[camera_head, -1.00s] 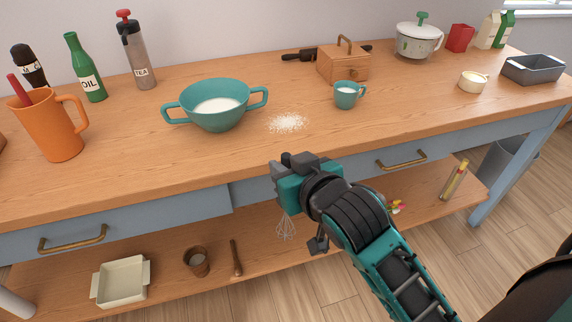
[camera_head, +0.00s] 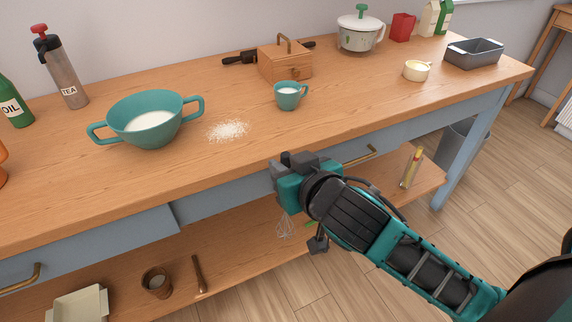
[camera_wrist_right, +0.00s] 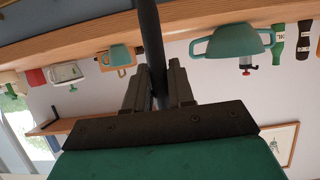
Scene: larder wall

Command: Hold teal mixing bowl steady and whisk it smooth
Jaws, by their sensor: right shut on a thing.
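The teal mixing bowl (camera_head: 152,122) stands upright on the worktop at the left in the head view, with two side handles and white contents. It also shows in the right wrist view (camera_wrist_right: 233,42). My right gripper (camera_head: 284,178) is in front of the worktop's front edge, right of the bowl and apart from it. It is shut on the whisk (camera_head: 285,226), whose wire end hangs down below the gripper. In the right wrist view the whisk's dark handle (camera_wrist_right: 151,35) stands between the fingers. My left gripper is in neither view.
White powder (camera_head: 229,131) lies spilled right of the bowl. A teal cup (camera_head: 288,97), a wooden box (camera_head: 285,64), a tea flask (camera_head: 62,72) and a grey tin (camera_head: 474,54) stand on the worktop. A lower shelf (camera_head: 232,266) holds several things. The front middle of the worktop is clear.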

